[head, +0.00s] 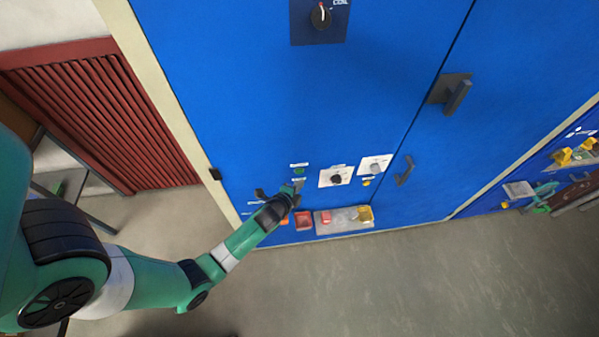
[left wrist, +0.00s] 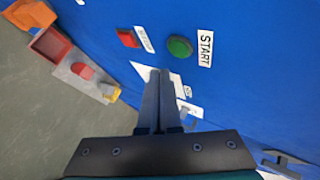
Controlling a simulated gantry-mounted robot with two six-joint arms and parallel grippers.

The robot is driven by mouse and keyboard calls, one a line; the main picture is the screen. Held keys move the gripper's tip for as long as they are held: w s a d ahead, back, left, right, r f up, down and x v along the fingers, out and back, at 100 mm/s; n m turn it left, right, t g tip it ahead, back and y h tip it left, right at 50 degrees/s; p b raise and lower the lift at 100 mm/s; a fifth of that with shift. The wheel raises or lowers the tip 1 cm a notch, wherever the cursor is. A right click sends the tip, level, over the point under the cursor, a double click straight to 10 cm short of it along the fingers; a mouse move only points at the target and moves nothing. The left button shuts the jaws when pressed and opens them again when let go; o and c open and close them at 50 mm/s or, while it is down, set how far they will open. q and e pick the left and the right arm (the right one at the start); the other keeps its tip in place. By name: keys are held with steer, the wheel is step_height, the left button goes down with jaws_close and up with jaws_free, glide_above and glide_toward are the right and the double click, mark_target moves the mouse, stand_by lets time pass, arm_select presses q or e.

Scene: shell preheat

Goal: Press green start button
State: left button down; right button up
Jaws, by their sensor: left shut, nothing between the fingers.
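The green start button (head: 299,170) sits on the front of a blue cabinet (head: 300,100) in the head view. In the left wrist view the green button (left wrist: 180,47) is round, with a white START label (left wrist: 205,49) beside it. A red button (left wrist: 128,38) with a small white label sits to its left there. My left gripper (head: 297,186) is close to the cabinet front, just below the green button in the head view. In the left wrist view its fingers (left wrist: 160,72) are together and empty, with the tips below the button in the picture. Contact with the panel cannot be told.
White plates with a dark knob (head: 336,178) and a grey switch (head: 375,166) are right of the button. A red bin (head: 303,221) and a grey tray (head: 335,229) with red and yellow pieces lie below. Door handles (head: 405,170) stick out. The grey floor (head: 400,285) is clear.

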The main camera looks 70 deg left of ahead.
arm_select(q)
steer(key=d, duration=0.3)
steer(key=shift+s+d, duration=0.15)
steer(key=shift+s, duration=0.25)
steer(key=shift+r, duration=0.1)
stand_by(0.4)
